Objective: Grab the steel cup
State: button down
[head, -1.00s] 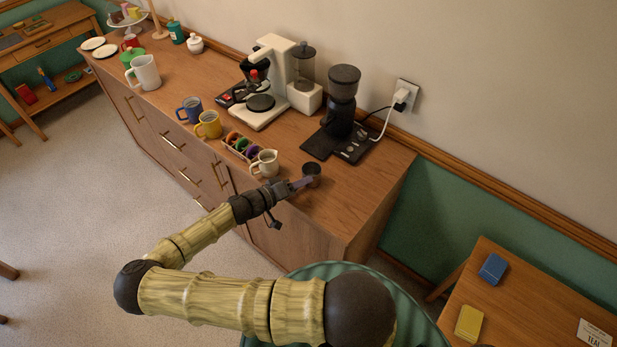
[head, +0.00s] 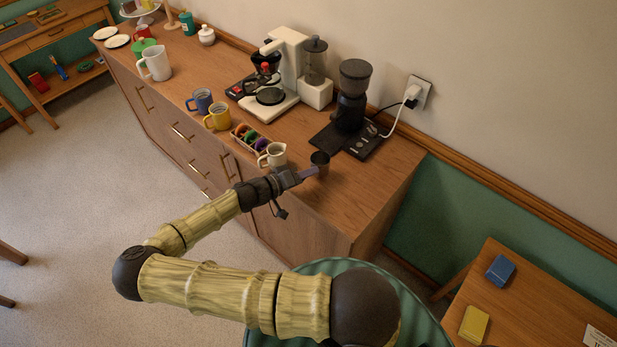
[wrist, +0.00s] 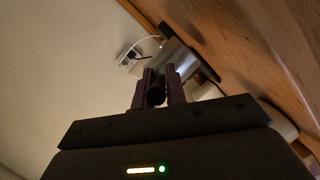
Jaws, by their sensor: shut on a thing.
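The steel cup (head: 320,160) is small and dark grey, near the front right part of the wooden cabinet top, right of a white pitcher. My gripper (head: 313,171) reaches it from the left and is shut on it. In the wrist view the two purplish fingers (wrist: 160,92) close on a dark part, and a grey surface that looks like the cup (wrist: 178,56) shows just beyond them. I cannot tell whether the cup's base touches the wood.
A black grinder (head: 352,95) stands behind the cup. The cabinet top (head: 372,190) is clear at right.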

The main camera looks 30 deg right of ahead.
notch_tip(320, 180, up, 16)
jog(key=b, duration=0.3)
jog(key=shift+f, duration=0.15)
jog(key=shift+f, duration=0.1)
